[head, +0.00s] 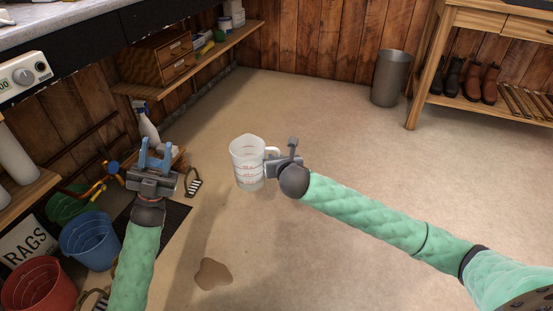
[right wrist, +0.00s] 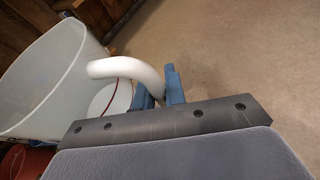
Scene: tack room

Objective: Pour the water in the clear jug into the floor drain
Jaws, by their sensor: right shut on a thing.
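The clear jug (head: 247,165), with red markings and a white handle, is held upright above the floor in the middle of the head view. My right gripper (head: 276,158) is shut on its handle (right wrist: 128,68) from the right. In the right wrist view the jug (right wrist: 45,85) fills the left side, with the blue fingertips (right wrist: 160,92) at the handle's end. The water level in the jug is hard to make out. My left gripper (head: 156,155) is open and empty, to the left of the jug. I cannot make out a floor drain.
A brown puddle (head: 212,274) lies on the floor below the jug. A dark mat (head: 178,222), blue bucket (head: 88,240), red bucket (head: 38,285) and spray bottle (head: 147,122) are at left. A metal bin (head: 391,78) and boot rack (head: 480,105) stand at the back. The central floor is open.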

